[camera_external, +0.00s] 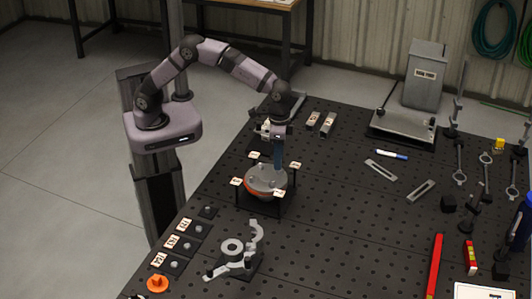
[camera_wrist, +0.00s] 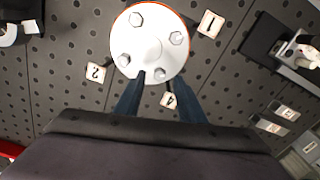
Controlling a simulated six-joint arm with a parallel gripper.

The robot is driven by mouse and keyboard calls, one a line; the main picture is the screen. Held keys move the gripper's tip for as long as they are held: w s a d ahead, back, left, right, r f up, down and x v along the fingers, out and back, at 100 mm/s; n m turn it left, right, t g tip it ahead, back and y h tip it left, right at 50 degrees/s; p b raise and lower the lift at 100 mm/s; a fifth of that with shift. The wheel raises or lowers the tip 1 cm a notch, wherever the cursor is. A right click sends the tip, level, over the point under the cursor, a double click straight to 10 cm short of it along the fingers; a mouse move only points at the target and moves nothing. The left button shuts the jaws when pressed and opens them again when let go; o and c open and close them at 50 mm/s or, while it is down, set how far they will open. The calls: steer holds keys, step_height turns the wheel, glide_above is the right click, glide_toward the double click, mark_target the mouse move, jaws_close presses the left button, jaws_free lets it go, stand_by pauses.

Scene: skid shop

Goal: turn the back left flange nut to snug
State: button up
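The round grey flange (camera_external: 262,181) with an orange edge sits on a dark stand on the bench. In the wrist view its pale face (camera_wrist: 150,42) carries hex nuts: one at the top (camera_wrist: 136,19), one at the right (camera_wrist: 176,38), one at the left (camera_wrist: 124,60) and one at the bottom (camera_wrist: 160,75). My gripper (camera_wrist: 157,76) points down at the flange, its blue fingers apart on either side of the bottom nut, beside card 4 (camera_wrist: 168,100). Contact with the nut cannot be made out. In the external view my gripper (camera_external: 277,168) is over the flange's far side.
Small number cards stand around the flange, including card 1 (camera_wrist: 210,23) and card 2 (camera_wrist: 97,71). A grey bracket (camera_external: 235,247) and an orange knob (camera_external: 157,283) lie nearer the front. Tools line the right side.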

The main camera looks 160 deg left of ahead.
steer(key=shift+r+b, duration=0.4)
steer(key=shift+r, duration=1.5)
steer(key=shift+w+a+f+b, duration=0.1)
steer(key=shift+a+f+b, duration=0.05)
steer(key=shift+b, duration=0.45)
steer(key=shift+f+p, duration=1.25)
steer(key=shift+f, duration=2.35)
jaws_close()
